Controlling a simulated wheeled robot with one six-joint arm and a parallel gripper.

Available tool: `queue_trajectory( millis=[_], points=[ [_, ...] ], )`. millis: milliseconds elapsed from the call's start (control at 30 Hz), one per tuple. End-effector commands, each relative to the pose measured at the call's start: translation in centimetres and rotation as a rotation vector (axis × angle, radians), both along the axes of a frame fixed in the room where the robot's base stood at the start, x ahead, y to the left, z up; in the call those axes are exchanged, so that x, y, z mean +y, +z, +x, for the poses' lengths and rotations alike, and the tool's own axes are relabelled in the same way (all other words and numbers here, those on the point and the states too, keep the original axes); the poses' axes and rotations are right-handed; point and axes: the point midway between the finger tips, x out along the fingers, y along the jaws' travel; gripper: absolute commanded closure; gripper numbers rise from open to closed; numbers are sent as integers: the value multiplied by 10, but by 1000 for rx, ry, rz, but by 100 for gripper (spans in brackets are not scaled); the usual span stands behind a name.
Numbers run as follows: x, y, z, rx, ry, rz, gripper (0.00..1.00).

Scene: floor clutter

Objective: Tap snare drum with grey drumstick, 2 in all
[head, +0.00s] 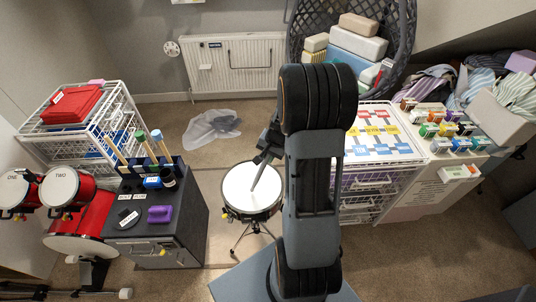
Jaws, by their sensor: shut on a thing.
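The snare drum (243,203) stands on a stand with thin legs in the middle of the floor, with its white head facing up. My gripper (266,156) is above the far edge of the drum, partly hidden by my arm. It is shut on the grey drumstick (260,177), which points down and slightly left over the drum head. The stick's lower end appears over the middle of the head. I cannot tell from this view whether it touches.
A dark cabinet (185,225) left of the snare carries upright coloured-head sticks (141,137) and a purple block (160,214). Red drums (68,186) stand farther left. White wire drawers (368,184) are to the right. A clear plastic bag (211,128) lies behind.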

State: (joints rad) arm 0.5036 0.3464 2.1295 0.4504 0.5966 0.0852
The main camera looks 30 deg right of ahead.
Motion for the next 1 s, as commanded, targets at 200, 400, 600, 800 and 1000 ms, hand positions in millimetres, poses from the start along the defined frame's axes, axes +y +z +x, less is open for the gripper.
queue_trajectory(
  millis=[200,400,600,800,1000],
  points=[
    [0,-6,0,0,0,0,100],
    [0,10,0,0,0,0,100],
    [0,35,0,-1,0,-1,100],
    [0,43,0,0,0,0,100],
    [0,41,0,0,0,0,100]
  ],
)
